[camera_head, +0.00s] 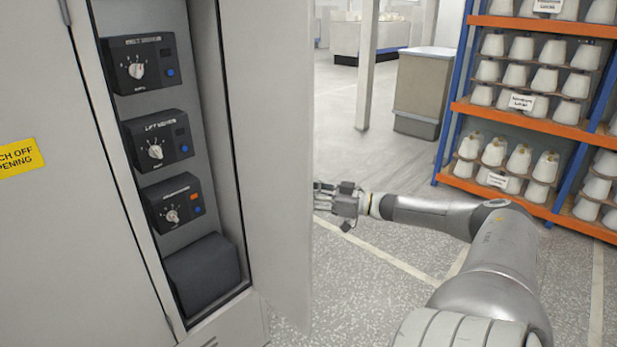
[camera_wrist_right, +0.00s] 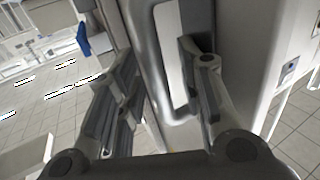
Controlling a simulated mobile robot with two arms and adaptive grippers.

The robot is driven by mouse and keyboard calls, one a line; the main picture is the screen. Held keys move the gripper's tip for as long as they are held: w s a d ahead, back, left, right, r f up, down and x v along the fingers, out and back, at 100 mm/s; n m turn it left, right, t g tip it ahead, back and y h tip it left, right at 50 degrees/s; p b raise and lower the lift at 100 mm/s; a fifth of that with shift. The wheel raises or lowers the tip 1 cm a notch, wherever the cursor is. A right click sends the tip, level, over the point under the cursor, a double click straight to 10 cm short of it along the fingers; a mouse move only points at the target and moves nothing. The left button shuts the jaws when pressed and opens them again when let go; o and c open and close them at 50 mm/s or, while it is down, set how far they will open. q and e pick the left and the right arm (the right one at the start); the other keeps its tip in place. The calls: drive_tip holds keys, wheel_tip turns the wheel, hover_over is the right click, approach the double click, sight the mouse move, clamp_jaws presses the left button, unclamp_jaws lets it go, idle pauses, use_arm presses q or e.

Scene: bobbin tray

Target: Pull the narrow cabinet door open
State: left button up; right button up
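The narrow cabinet door (camera_head: 266,130) is a tall grey panel standing open, swung out on the right side of the cabinet (camera_head: 188,95). The dials inside are exposed. My right gripper (camera_head: 325,198) is just right of the door, near its outer face; part of the gripper's near side may be behind the door edge. In the right wrist view, my right gripper (camera_wrist_right: 160,85) has its fingers spread apart, on either side of a grey bar-like handle (camera_wrist_right: 148,55). A gap shows between the bar and the right finger; contact on the left is unclear. My left gripper is out of view.
Inside the cabinet are control boxes (camera_head: 157,138) with dials and a dark box (camera_head: 203,272). A wide grey panel (camera_head: 55,230) with a yellow label stands at left. An orange and blue rack (camera_head: 530,122) of cones stands at right. The floor between is clear.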

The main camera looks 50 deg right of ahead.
drive_tip(key=v, duration=1.2)
idle(0.8)
idle(0.4)
